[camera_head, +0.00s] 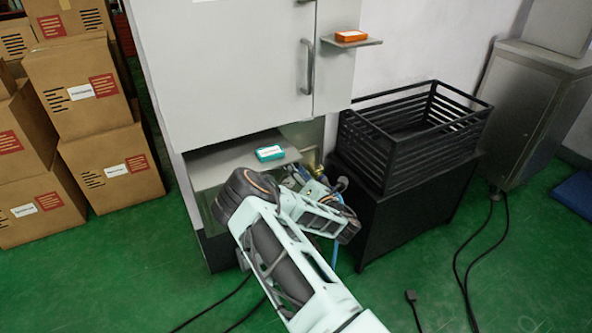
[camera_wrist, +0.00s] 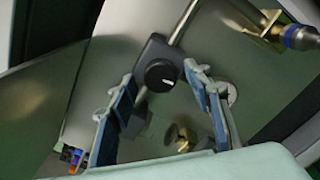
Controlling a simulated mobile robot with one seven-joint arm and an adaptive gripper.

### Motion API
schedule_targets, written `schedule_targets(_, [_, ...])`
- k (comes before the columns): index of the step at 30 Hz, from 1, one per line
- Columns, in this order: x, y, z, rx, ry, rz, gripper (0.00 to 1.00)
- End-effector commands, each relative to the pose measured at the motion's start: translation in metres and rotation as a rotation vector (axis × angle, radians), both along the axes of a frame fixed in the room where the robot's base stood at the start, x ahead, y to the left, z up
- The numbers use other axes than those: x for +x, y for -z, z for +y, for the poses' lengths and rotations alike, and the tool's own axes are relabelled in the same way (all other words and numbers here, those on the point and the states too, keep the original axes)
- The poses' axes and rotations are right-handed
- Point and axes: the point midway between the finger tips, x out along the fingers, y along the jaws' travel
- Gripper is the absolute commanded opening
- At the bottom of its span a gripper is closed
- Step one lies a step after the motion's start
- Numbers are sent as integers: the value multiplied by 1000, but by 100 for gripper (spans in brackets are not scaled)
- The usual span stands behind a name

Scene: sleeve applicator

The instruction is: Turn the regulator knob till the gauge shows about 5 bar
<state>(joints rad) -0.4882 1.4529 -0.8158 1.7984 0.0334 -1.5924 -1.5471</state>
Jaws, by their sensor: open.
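In the wrist view, a round black knob (camera_wrist: 159,74) with a white mark faces me on a dark block crossed by a metal rod. My gripper (camera_wrist: 160,78) is open, with one blue-padded finger on each side of the knob in the picture. I cannot tell whether either finger touches it. A pale round disc (camera_wrist: 231,94) shows partly behind the right finger; it may be the gauge, but no needle or reading can be made out. In the head view, my arm hides the knob and most of the gripper, low beside the cabinet (camera_head: 225,75).
A brass fitting (camera_wrist: 180,136) sits below the knob, and a brass and blue connector (camera_wrist: 288,36) is at upper right. In the head view, a teal box (camera_head: 270,153) lies on the low shelf, and a black crate (camera_head: 415,140) stands to the right.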

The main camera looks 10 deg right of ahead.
Motion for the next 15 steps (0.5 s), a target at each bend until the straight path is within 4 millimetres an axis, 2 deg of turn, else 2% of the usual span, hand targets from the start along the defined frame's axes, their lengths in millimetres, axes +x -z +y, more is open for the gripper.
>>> schedule_targets(2, [0, 0, 0, 0, 0, 0, 45])
schedule_targets(13, [0, 0, 0, 0, 0, 0, 4])
schedule_targets(15, [0, 0, 0, 1, -1, 0, 4])
